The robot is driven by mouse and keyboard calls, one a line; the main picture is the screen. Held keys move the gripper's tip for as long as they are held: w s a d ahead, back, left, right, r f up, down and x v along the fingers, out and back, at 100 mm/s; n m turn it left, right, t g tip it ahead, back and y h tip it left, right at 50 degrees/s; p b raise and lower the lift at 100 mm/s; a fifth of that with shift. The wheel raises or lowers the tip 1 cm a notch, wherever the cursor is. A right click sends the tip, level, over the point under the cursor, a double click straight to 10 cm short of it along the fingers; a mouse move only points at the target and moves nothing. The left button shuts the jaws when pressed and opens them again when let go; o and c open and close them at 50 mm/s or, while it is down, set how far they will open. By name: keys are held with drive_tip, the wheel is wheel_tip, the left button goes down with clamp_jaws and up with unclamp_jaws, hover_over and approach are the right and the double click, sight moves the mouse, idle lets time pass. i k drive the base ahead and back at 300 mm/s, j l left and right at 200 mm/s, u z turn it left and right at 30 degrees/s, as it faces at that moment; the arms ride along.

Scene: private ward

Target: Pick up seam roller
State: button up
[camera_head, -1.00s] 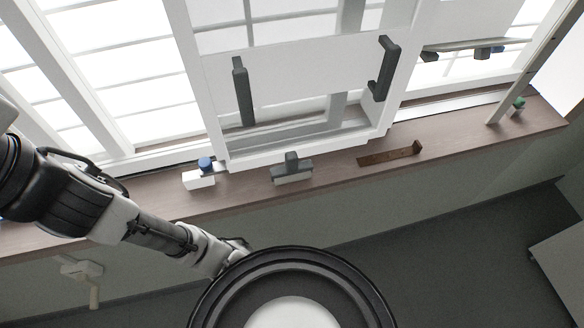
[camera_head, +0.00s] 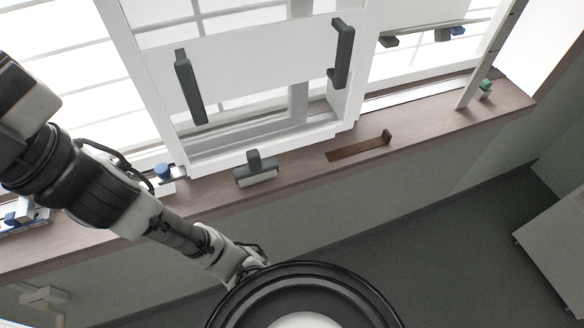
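A T-shaped tool with a dark grey handle and a pale lower bar (camera_head: 257,170) lies on the brown window sill, just in front of the white window frame. It looks most like the seam roller, but I cannot be sure at this size. My gripper (camera_head: 250,268) is at the end of my arm, below and in front of the sill, apart from the tool. The gripper's fingers are too small and partly hidden behind my round black body part to tell open from shut.
The brown sill (camera_head: 215,197) runs along the window. On it are a brown L-shaped strip (camera_head: 358,148), a blue-capped item (camera_head: 163,172), a blue-and-white item (camera_head: 24,215) at far left and a green item (camera_head: 486,86). A grey box (camera_head: 560,240) stands right. The grey floor (camera_head: 430,260) between is clear.

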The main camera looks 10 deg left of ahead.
sight(257, 170)
drive_tip(key=j+z, duration=0.15)
drive_tip(key=z, duration=1.1)
drive_tip(key=k+j, duration=0.25)
drive_tip(key=k, duration=0.15)
drive_tip(key=k+j+z, duration=0.1)
drive_tip(key=k+j, duration=0.15)
drive_tip(key=k, duration=0.1)
